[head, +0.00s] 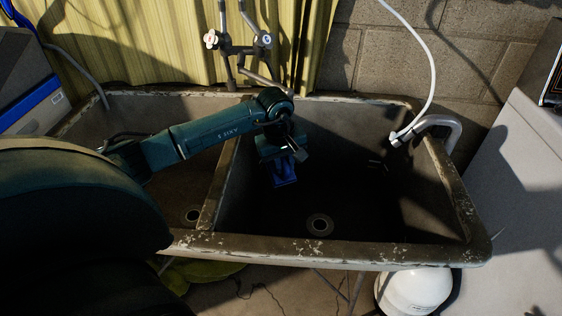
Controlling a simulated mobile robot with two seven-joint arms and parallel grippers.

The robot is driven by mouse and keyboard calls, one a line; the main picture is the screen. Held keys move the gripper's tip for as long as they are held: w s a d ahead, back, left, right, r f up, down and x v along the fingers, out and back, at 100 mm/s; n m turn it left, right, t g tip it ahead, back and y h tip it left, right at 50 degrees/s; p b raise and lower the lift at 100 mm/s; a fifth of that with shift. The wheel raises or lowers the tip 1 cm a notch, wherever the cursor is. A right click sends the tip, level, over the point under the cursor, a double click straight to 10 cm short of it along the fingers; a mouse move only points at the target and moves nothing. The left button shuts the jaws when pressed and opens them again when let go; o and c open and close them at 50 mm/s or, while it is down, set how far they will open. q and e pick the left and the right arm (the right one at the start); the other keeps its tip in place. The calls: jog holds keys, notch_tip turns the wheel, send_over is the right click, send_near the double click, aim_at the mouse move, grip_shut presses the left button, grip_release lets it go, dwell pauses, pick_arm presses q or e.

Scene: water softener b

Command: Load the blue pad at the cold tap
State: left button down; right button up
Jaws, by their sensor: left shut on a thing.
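My left gripper (280,157) reaches in from the left over the divider of a two-basin sink (330,249). It is shut on a blue pad (285,172), which hangs over the right basin below the faucet. The pad is dark and partly in shadow, and the fingers hide its upper part. The faucet's two handles stand on the wall above: one with a red and white cap (211,39) on the left, and the cold tap (264,39) with a bluish cap on the right. The spout (262,80) points down toward my wrist. My right gripper is not in view.
The right basin has a drain (320,224) and free room around it. A white hose (430,60) runs to a curved metal pipe (440,125) at the right rim. A white appliance (525,190) stands at right. A blue and grey box (25,95) is at left.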

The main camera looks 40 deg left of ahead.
pick_arm(q)
jog(key=s+d+p, duration=0.1)
jog(key=s+d, duration=0.3)
jog(key=s, duration=0.1)
jog(key=shift+s+d+p, duration=0.15)
jog(key=shift+s+p, duration=0.15)
jog(key=shift+p, duration=0.05)
dwell(1.3)
jog(key=s+d+r+p, duration=0.3)
jog(key=s+r, duration=0.1)
dwell(0.5)
dwell(0.5)
